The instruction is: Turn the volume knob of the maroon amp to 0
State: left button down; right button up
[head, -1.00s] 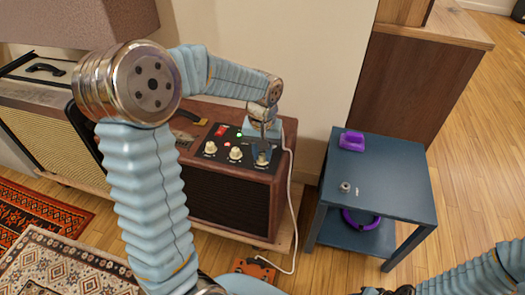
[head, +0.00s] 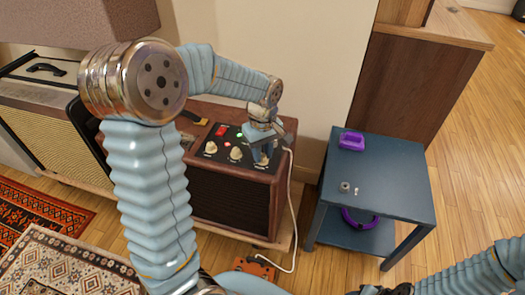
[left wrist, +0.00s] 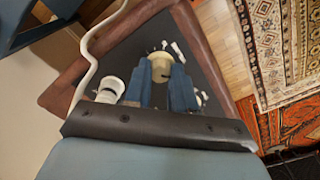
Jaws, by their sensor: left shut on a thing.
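The maroon amp (head: 232,205) stands against the wall with a black control panel on its top front. My left gripper (head: 262,153) is over the right end of that panel and partly hides the knob there. In the left wrist view its two blue fingers (left wrist: 168,88) are shut on a cream knob (left wrist: 160,64). White marks show on the panel beside this knob. Two more cream knobs, left (head: 211,147) and middle (head: 236,153), are free in the head view.
A green light (head: 239,135) and a red switch (head: 221,131) are on the panel. A white cable (head: 293,215) hangs beside the amp. A blue side table (head: 405,185) with small objects stands to the right. A cream-fronted amp (head: 45,120) is to the left.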

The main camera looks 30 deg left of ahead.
aim_at(263, 156)
dwell(0.4)
pick_arm(q)
jog(key=c, duration=0.9)
grip_release()
jog(key=shift+c, duration=0.2)
notch_tip(263, 156, up, 14)
jog(key=p, duration=0.1)
jog(key=shift+f, duration=0.1)
